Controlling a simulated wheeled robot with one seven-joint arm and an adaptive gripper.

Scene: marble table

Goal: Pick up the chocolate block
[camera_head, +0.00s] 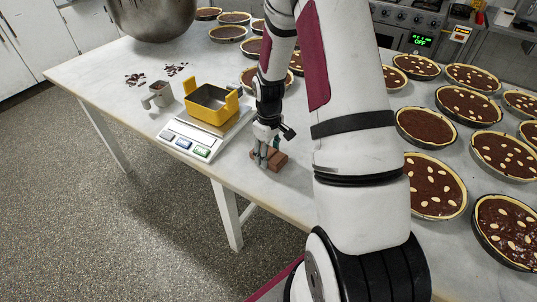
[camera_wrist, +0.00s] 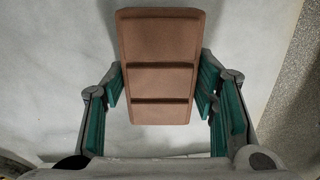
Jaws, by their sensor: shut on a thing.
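The chocolate block (camera_head: 273,160) is brown and segmented. In the head view it is at the marble table's front edge, right of the scale. In the wrist view the block (camera_wrist: 160,50) fills the upper middle, its long side running away from my gripper. My gripper (camera_wrist: 161,92) is shut on the block, one teal finger pad against each side. In the head view my gripper (camera_head: 266,158) points down over the block, and its fingers hide part of it. I cannot tell whether the block touches the table.
A scale (camera_head: 192,140) bearing a yellow container (camera_head: 212,112) stands left of my gripper, with a grey cup (camera_head: 160,95) beside it. Several chocolate tarts (camera_head: 425,127) cover the right side, and more (camera_head: 228,33) stand behind. A large metal bowl (camera_head: 152,15) is at the back left.

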